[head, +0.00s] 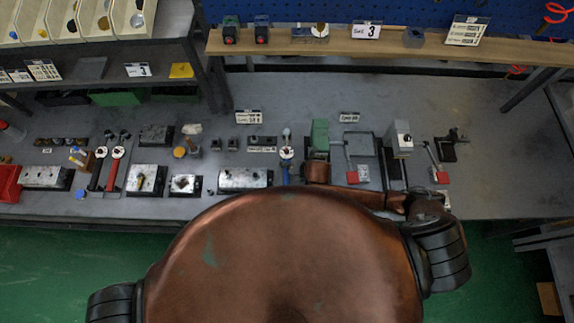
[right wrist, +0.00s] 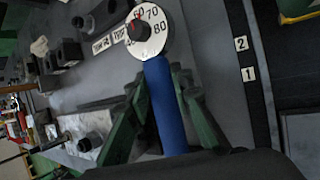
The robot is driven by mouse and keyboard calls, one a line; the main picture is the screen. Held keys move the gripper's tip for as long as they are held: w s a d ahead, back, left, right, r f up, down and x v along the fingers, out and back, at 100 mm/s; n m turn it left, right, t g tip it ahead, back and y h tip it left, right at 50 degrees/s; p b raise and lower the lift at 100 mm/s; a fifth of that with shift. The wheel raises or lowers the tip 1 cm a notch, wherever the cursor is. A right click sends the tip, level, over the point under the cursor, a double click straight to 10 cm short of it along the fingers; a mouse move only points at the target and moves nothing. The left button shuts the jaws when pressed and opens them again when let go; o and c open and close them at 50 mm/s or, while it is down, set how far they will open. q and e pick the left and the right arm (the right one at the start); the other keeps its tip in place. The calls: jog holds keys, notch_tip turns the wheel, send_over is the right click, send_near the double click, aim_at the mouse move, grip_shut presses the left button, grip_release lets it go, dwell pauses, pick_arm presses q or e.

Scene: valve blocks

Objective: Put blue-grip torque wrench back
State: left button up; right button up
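The blue-grip torque wrench (head: 287,170) shows in the head view at mid-bench, right of a silver valve block, its round white dial toward the back. My body hides the lower end of its handle. In the right wrist view its blue handle (right wrist: 165,105) runs down from the dial, which reads around 60 to 80. My right gripper (right wrist: 162,85) has its green fingers close on both sides of the handle and looks shut on it. Whether the wrench touches the bench is unclear. A black-grip wrench (head: 96,172) and a red-grip wrench (head: 113,173) lie side by side at left. My left gripper is not in view.
A silver block (head: 245,180) stands left of the blue wrench, and a green device (head: 319,137) stands to its right. Other valve blocks (head: 146,180) line the bench. A red bin (head: 8,183) is at far left.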

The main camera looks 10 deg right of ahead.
jog(key=o, duration=0.6)
jog(key=shift+c, duration=0.2)
jog(key=shift+s, duration=0.1)
jog(key=v, duration=1.2)
